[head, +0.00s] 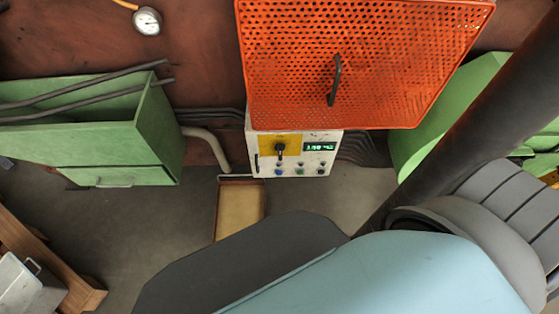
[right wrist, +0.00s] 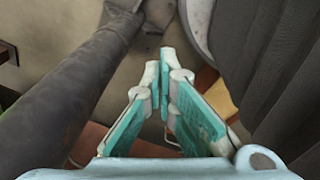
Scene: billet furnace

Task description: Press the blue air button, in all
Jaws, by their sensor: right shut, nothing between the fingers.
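A white control box (head: 262,164) stands in the middle of the head view, under the orange mesh guard. Its front has a yellow panel with a black rotary knob (head: 280,148), a green lit display (head: 319,147) and a row of small buttons (head: 300,170) below. The control box is not visible in that view, and the right gripper does not show in the head view. My left gripper is in neither view.
An orange perforated guard (head: 290,60) with a dark handle hangs above the box. A green cabinet (head: 100,150) with long bars stands left. A tan tray (head: 240,208) lies below the box. A wooden stand (head: 40,262) is at lower left. Grey floor (head: 150,215) lies between.

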